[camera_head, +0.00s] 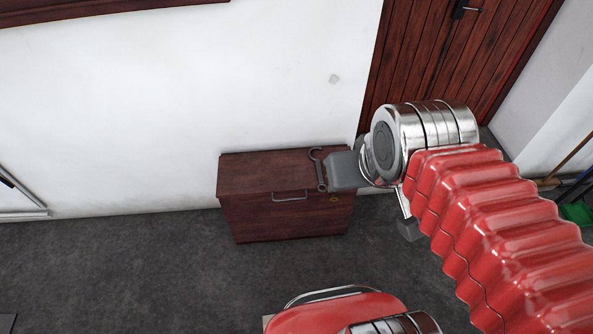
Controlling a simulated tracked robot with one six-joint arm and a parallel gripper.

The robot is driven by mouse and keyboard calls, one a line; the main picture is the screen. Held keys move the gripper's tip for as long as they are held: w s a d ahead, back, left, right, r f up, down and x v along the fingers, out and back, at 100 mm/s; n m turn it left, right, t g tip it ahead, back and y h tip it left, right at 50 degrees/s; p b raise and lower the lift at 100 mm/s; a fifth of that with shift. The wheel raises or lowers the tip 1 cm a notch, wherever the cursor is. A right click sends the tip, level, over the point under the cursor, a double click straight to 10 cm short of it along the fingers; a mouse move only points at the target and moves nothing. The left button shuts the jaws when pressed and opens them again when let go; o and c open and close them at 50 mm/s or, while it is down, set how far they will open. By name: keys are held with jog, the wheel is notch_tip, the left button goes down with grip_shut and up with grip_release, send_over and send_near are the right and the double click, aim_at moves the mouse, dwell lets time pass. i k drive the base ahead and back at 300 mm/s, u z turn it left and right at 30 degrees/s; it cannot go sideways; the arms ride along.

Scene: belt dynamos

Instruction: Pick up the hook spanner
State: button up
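The hook spanner (320,170) is a thin grey tool with a curved hook at its upper end. It shows against the top of a dark wooden chest (255,173), near the chest's right end. My gripper (335,170) is a grey block just right of the spanner, over the chest's right end. The spanner's shank meets the gripper's left edge in the picture. I cannot tell whether the fingers touch or hold it, or whether the spanner rests on the chest. The gap between the fingers is hidden.
The chest has a front handle (290,196) and stands against a white wall (180,100). A dark red wooden door (420,50) is behind my arm. A green object (577,213) is at the right edge.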

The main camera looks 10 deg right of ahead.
aim_at(320, 176)
jog(key=u, duration=0.3)
jog(key=i, duration=1)
jog(key=u, duration=0.05)
